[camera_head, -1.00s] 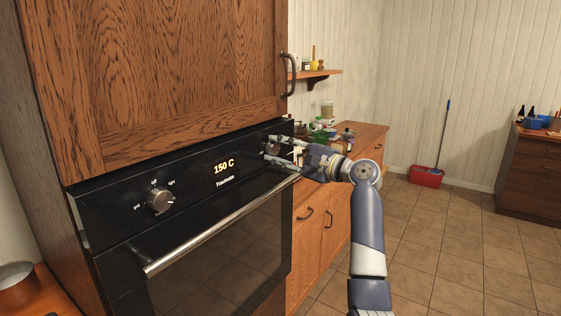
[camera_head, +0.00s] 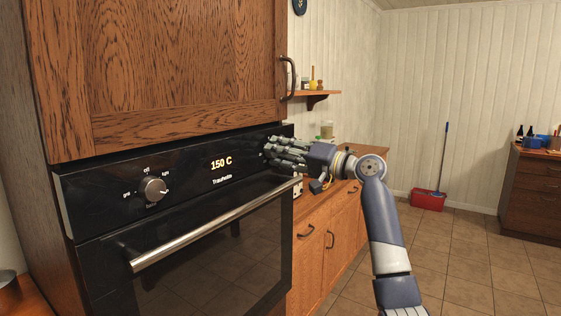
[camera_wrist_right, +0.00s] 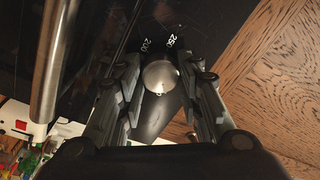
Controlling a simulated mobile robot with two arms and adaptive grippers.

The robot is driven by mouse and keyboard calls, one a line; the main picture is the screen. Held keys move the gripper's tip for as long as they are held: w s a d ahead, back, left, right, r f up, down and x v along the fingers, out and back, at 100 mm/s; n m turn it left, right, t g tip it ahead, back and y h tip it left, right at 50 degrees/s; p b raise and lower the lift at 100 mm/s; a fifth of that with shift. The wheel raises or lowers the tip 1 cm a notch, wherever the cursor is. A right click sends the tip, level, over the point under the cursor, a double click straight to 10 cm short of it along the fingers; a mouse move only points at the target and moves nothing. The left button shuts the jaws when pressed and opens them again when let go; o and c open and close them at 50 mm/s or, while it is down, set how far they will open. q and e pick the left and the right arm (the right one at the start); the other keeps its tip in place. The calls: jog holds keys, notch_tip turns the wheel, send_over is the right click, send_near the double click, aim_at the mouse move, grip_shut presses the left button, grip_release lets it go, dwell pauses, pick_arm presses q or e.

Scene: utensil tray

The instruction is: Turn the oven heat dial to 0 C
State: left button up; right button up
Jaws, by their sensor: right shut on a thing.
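The oven (camera_head: 72,206) has a black front panel with a lit display (camera_head: 221,163) reading 150 C. The heat dial (camera_wrist_right: 161,76) is a round metallic knob, with 200 and 250 printed beside it in the right wrist view. My right gripper (camera_head: 270,150) is at the right end of the panel and hides the dial in the head view. In the right wrist view its two fingers (camera_wrist_right: 160,85) stand on either side of the dial, shut on it. My left gripper is in neither view.
A second knob (camera_head: 154,189) sits at the panel's left. The oven door handle (camera_head: 215,224) runs below the panel, near my right gripper. A wooden cabinet (camera_head: 170,70) is above, and a counter (camera_head: 372,160) stands to the right.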

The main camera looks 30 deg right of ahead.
jog(key=n+b, duration=0.2)
jog(key=n, duration=0.7)
jog(key=shift+f+g+b, duration=0.2)
jog(key=shift+g+b, duration=0.1)
jog(key=shift+g, duration=0.1)
jog(key=shift+n, duration=0.3)
jog(key=o, duration=1.1)
jog(key=shift+w, duration=0.1)
jog(key=shift+r, duration=0.1)
jog(key=shift+d, duration=0.1)
jog(key=v, duration=1.2)
jog(key=shift+d, duration=0.15)
